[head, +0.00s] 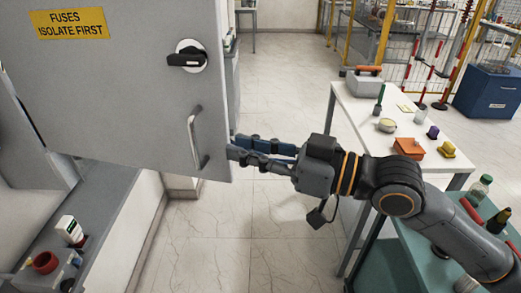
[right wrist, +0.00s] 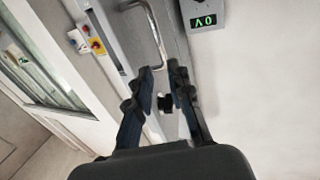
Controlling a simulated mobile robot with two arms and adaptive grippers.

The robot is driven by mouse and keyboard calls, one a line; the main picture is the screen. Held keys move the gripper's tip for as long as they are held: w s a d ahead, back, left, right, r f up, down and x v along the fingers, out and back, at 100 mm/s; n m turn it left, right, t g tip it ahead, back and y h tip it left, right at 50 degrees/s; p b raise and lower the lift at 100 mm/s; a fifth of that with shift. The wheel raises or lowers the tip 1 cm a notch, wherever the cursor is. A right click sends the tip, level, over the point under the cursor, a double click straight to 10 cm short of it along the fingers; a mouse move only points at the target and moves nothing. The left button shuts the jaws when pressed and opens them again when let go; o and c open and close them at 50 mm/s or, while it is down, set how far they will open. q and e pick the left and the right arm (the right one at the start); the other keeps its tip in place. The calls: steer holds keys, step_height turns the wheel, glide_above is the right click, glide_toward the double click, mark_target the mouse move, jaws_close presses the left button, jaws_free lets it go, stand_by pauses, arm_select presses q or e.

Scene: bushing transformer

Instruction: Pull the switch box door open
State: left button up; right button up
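The grey switch box door (head: 120,110) fills the upper left of the head view. It carries a yellow label reading "FUSES ISOLATE FIRST", a black rotary switch (head: 187,58) and a metal bar handle (head: 196,138). My right gripper (head: 233,147) points left at the door's right edge, to the right of the handle in the picture. In the right wrist view a curved metal handle (right wrist: 156,28) reaches down toward the gap between my fingertips (right wrist: 162,72). The fingers are apart; no firm hold on the handle shows. My left gripper is out of view.
A white table (head: 430,125) with several small items stands to the right, and a teal-topped surface (head: 432,253) lies below my right arm. A box with a green display (right wrist: 203,18) shows in the wrist view. Floor (head: 240,235) is clear below the gripper.

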steer(key=shift+v, duration=1.05)
